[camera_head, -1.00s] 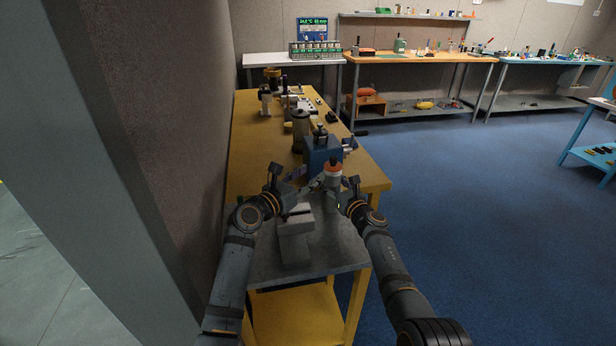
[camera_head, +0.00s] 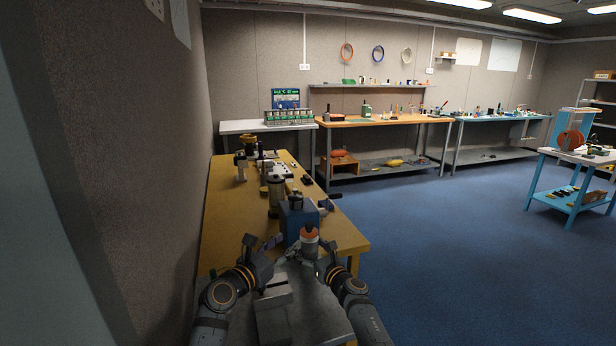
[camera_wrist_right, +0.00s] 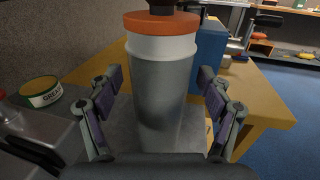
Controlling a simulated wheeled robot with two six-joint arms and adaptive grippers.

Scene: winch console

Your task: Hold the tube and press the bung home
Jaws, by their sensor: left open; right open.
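The tube (camera_wrist_right: 160,95) stands upright in the right wrist view, grey with a white upper band. An orange disc (camera_wrist_right: 150,22), which looks like the bung, sits on its top, with a dark part above it cut off by the frame edge. How deep it sits is hidden. My right gripper (camera_wrist_right: 159,82) is open, one finger on each side of the tube, with visible gaps. In the head view the tube's white and orange top (camera_head: 309,236) shows in front of the blue box. My left gripper (camera_head: 262,242) is open and empty, left of the tube.
A blue box (camera_head: 297,218) stands just behind the tube on the yellow bench (camera_head: 228,215). A grey block (camera_head: 272,300) is on the near grey surface. A grease tin (camera_wrist_right: 41,92) is left in the wrist view.

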